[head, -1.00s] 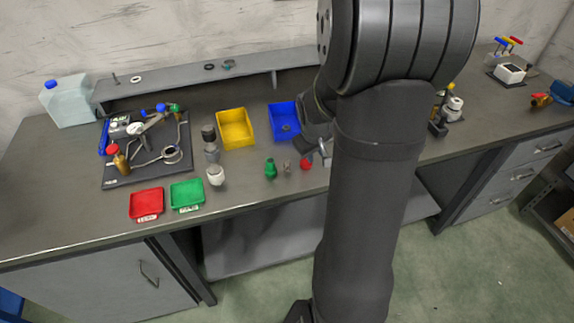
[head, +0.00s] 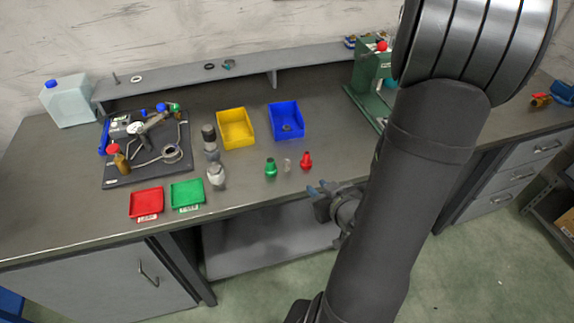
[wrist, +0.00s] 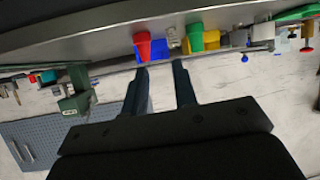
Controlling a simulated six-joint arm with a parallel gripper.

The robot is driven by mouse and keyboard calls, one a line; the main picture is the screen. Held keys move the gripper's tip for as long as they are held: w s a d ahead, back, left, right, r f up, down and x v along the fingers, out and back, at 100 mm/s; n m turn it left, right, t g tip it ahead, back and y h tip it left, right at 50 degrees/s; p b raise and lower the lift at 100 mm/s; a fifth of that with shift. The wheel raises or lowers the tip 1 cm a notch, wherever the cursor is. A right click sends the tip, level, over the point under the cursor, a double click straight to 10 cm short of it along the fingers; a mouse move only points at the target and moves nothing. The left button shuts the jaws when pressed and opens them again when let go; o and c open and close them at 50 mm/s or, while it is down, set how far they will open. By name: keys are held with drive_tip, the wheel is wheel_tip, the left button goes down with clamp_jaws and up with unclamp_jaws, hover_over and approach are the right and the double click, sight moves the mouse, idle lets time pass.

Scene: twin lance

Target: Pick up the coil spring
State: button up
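The coil spring (head: 287,164) is small, grey and upright near the front edge of the bench, between a green piece (head: 271,167) and a red piece (head: 306,161). In the wrist view the spring (wrist: 172,36) shows between the red piece (wrist: 143,45) and the green piece (wrist: 195,38), beyond my fingertips. My gripper (head: 316,189) is in front of the bench edge, to the right of the spring and nearer the camera. In the wrist view its two fingers (wrist: 159,68) are apart with nothing between them.
Yellow (head: 236,142) and blue (head: 287,134) bins stand behind the row. Red (head: 146,216) and green (head: 187,209) trays lie front left, near a white-topped piece (head: 216,174). A green press (head: 368,72) stands at the back right. The bench's front edge is close to my gripper.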

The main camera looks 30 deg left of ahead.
drive_tip(key=s, duration=0.2)
approach(289, 165)
drive_tip(key=shift+y, duration=0.4)
drive_tip(key=x, duration=0.4)
drive_tip(key=f+x, duration=0.1)
drive_tip(key=x, duration=0.1)
drive_tip(key=shift+d+f, duration=0.1)
drive_tip(key=shift+d, duration=0.15)
drive_tip(key=shift+x, duration=2.7)
drive_tip(key=shift+a, duration=0.1)
clamp_jaws()
drive_tip(key=shift+r, duration=0.3)
